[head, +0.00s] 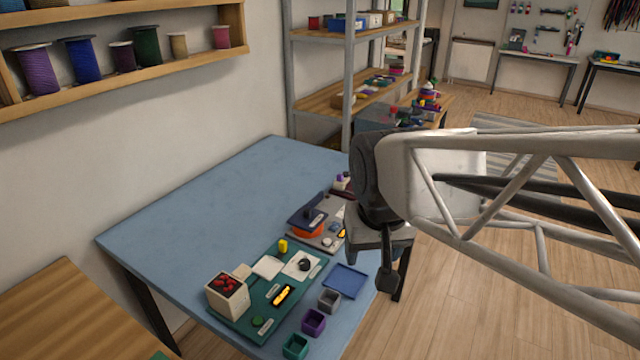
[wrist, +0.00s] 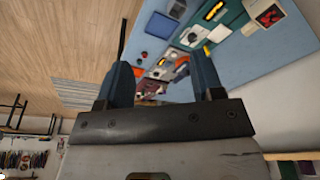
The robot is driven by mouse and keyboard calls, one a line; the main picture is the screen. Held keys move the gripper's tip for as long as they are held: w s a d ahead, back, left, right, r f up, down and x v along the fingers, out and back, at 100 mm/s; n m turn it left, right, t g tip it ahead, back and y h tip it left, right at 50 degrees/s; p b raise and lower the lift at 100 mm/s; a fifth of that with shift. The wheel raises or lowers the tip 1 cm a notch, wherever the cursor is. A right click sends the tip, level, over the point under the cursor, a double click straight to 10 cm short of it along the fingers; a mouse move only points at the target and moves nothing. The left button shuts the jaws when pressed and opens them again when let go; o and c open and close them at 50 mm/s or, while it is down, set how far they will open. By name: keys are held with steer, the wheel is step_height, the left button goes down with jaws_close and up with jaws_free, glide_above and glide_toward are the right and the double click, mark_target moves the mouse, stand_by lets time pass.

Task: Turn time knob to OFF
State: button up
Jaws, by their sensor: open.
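A round dark knob (head: 304,264) sits on a white plate on the green board (head: 249,314) on the blue table. It looks like the time knob, but its markings are too small to read. In the wrist view a dark knob (wrist: 193,37) shows on a pale plate beyond the fingertips. My gripper (wrist: 163,72) is open, with nothing between its two blue-grey fingers. In the head view my dark gripper (head: 388,278) hangs near the table's right edge, to the right of the board and apart from the knob.
A grey panel (head: 322,236) lies behind. The table's far left is clear.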

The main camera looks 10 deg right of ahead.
steer(key=w+d+f+m+g, duration=0.1)
steer(key=w+d+f+m, duration=0.15)
steer(key=w, duration=1.15)
steer(key=w+d+f+m, duration=0.2)
steer(key=w+d+m, duration=0.2)
steer(key=w, duration=1)
steer(key=w+d+f+m, duration=0.1)
steer(key=w+d+f, duration=0.2)
steer(key=w+f, duration=0.3)
steer(key=w+d+f+m+g, duration=0.1)
steer(key=w+d+f+m, duration=0.1)
steer(key=w+f, duration=0.4)
steer(key=w+d+f+m, duration=0.2)
steer(key=w+d+f, duration=0.2)
steer(key=w, duration=0.5)
steer(key=shift+w+d+f, duration=0.1)
steer(key=shift+w+f, duration=0.1)
steer(key=shift+f, duration=0.4)
steer(key=shift+w+f, duration=0.2)
steer(key=shift+f, duration=0.35)
steer(key=shift+f, duration=3.9)
steer(key=shift+c, duration=0.2)
